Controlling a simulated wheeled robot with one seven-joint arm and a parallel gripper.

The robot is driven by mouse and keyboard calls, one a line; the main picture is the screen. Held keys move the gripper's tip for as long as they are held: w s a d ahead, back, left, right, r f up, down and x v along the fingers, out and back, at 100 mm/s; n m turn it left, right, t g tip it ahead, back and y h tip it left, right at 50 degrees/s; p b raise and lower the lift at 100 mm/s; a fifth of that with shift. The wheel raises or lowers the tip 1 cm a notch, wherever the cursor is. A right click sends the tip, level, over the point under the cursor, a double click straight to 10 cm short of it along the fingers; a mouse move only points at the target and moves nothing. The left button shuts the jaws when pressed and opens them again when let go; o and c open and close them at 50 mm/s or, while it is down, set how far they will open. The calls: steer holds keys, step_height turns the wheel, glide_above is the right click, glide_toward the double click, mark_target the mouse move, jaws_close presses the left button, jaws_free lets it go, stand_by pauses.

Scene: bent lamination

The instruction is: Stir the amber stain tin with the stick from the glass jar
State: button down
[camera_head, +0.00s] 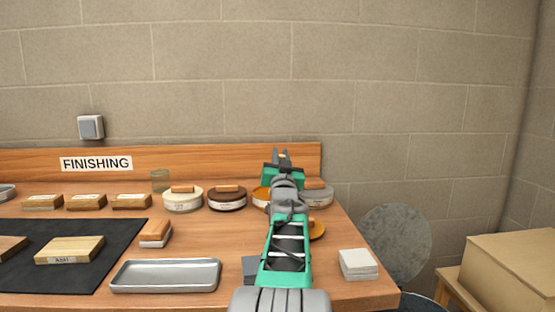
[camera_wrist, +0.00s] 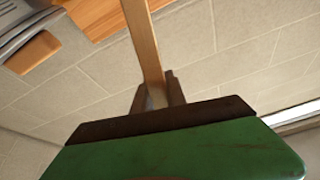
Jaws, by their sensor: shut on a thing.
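My gripper (camera_head: 282,154) is raised above the back right of the bench and shut on a wooden stick. In the wrist view the pale flat stick (camera_wrist: 142,40) runs up from between my fingers (camera_wrist: 158,92). In the head view my gripper and arm hide most of it. The amber stain tin (camera_head: 260,196) stands in the row of tins, largely hidden behind my gripper. Whether the stick touches any tin cannot be seen. The glass jar (camera_head: 160,181) stands at the back, left of the tins, and no stick shows in it.
A white tin (camera_head: 183,203) and a brown tin (camera_head: 227,202) stand left of the amber one, a grey tin (camera_head: 319,196) right. A metal tray (camera_head: 165,287), a dark mat (camera_head: 100,280) and white pads (camera_head: 358,265) lie in front. A wooden backboard (camera_head: 220,160) stands behind.

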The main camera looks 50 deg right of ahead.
steer(key=shift+r, duration=0.15)
steer(key=shift+r+p, duration=0.7)
steer(key=shift+r, duration=1.3)
step_height(320, 180, up, 5)
steer(key=shift+f+p, duration=0.1)
steer(key=shift+p, duration=1.05)
